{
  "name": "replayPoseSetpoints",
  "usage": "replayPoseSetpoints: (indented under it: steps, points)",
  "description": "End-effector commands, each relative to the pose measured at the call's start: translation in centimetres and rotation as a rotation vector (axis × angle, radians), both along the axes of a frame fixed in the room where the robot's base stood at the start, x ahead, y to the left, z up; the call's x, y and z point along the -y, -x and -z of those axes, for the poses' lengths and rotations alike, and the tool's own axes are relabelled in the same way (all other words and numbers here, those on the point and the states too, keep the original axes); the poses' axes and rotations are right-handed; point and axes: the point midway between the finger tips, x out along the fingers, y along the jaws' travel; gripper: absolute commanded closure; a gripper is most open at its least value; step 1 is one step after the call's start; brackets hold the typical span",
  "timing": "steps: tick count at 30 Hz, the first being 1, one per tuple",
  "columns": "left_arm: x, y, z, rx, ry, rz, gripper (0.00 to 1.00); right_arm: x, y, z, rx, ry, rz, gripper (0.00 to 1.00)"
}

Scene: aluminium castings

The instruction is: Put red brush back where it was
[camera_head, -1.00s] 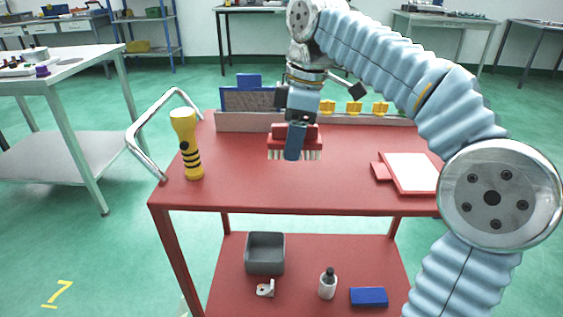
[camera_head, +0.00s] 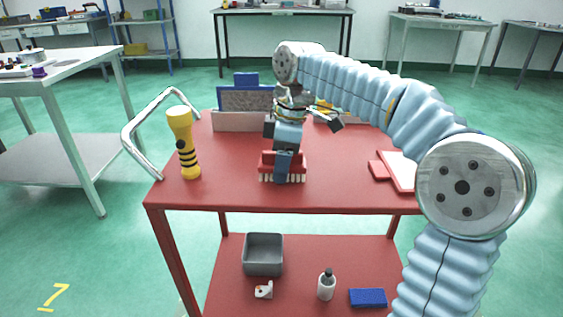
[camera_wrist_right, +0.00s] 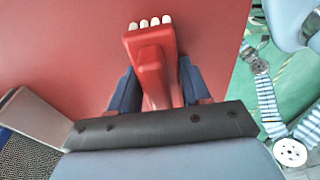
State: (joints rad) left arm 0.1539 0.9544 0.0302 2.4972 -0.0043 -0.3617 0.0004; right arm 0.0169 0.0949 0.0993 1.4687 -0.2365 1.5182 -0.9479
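The red brush (camera_head: 299,166), with pale bristles pointing down, is at the middle of the red cart's top (camera_head: 230,190), toward its front. My right gripper (camera_head: 283,168) comes down on it from above, with a dark blue finger in front of the red body. In the right wrist view the brush (camera_wrist_right: 152,62) lies between the two fingers of the gripper (camera_wrist_right: 158,85), which are shut on it. Whether the bristles touch the cart top or hang slightly above it, I cannot tell. My left gripper is not in view.
A yellow flashlight (camera_head: 184,145) stands upright at the left, beside the metal handle (camera_head: 135,145). A red-and-white block-like item (camera_head: 398,172) lies at the right. A grey panel (camera_head: 240,121) stands along the back. The lower shelf holds a grey bin (camera_head: 263,270), a bottle (camera_head: 326,285) and a blue block (camera_head: 368,297).

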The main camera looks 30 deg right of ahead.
Motion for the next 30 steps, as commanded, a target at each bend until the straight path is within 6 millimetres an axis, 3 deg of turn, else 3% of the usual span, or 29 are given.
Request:
replayPoseSetpoints:
  steps: [1, 5, 16, 30]
  points:
    - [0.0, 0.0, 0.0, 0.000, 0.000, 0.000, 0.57, 0.0, 0.0, 0.0, 0.000, 0.000, 0.000, 0.46]
    - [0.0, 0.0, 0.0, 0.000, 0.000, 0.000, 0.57, 0.0, 0.0, 0.0, 0.000, 0.000, 0.000, 0.28]
    - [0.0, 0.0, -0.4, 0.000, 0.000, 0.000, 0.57, 0.1, 0.0, -1.0, 0.003, -0.001, 0.001, 0.28]
    - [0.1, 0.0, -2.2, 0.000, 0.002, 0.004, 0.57, 1.3, 0.7, -10.5, 0.003, 0.001, 0.000, 0.28]
